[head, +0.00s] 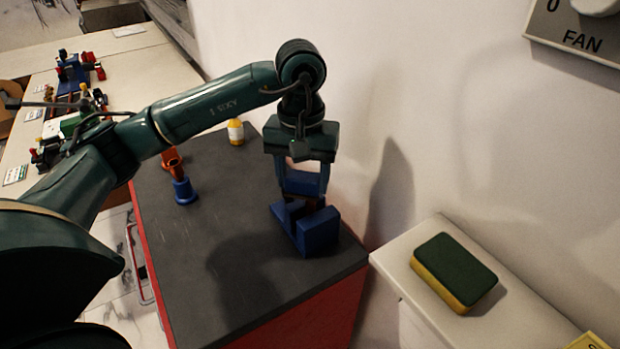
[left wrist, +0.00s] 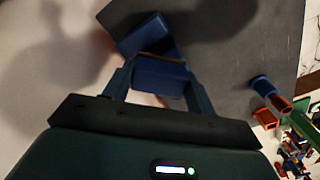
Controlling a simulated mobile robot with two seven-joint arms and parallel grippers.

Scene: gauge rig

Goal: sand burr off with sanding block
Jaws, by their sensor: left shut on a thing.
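My left gripper (head: 303,188) points down and is shut on a blue block (head: 306,182), which looks like the sanding block. The block also shows between the fingers in the left wrist view (left wrist: 158,76), with a thin brown layer along its far edge. Directly below it, a blue fixture with raised jaws (head: 318,230) stands on the dark cabinet top (head: 222,285); it also shows beyond the block in the left wrist view (left wrist: 135,43). Something orange-brown shows between block and fixture. I cannot make out the burr, or whether the block touches anything. My right gripper is out of view.
A blue flanged piece (head: 184,191), an orange piece (head: 172,162) and a yellow-white bottle (head: 236,132) stand toward the cabinet's far left. A wall rises close behind the fixture. A green-yellow sponge (head: 454,270) lies on a white ledge at right. The cabinet's front is clear.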

